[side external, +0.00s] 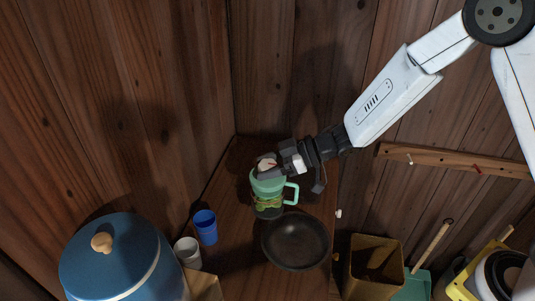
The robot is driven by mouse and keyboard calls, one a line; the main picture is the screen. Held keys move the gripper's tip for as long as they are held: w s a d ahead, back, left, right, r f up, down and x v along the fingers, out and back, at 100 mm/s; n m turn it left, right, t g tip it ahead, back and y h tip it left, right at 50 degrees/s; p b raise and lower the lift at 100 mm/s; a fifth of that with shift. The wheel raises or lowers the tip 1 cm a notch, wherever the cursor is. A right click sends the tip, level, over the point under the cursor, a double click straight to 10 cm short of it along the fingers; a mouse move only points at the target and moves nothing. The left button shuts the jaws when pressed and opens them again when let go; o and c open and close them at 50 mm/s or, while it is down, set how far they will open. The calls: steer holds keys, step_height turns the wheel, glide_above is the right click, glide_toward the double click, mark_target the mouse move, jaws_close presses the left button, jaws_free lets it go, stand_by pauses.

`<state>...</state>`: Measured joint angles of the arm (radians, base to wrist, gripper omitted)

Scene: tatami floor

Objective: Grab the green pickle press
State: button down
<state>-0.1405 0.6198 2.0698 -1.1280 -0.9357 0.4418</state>
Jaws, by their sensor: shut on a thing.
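The green pickle press (268,187) stands in the middle of the side external view, toward the back corner of the wooden surface (235,262). It has a mint green upper part with a handle on its right, and leafy green contents show lower down. My gripper (267,170) reaches in from the upper right and is shut on the pickle press at its top. The fingers partly cover the top, so the exact contact is hard to see. I cannot tell whether the press is lifted or resting.
A dark round pan (296,241) lies just in front and to the right of the press. A blue cup (205,227) and a pale cup (187,252) stand to the left, beside a large blue lidded pot (115,262). Wooden walls close in behind. A brown bin (372,268) is at the right.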

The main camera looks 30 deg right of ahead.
steer(key=shift+s+d+r, duration=0.2)
steer(key=shift+s+r, duration=0.1)
steer(key=shift+s, duration=0.2)
steer(key=shift+s+d+r, duration=0.15)
steer(key=shift+s+r, duration=0.1)
steer(key=shift+s, duration=0.2)
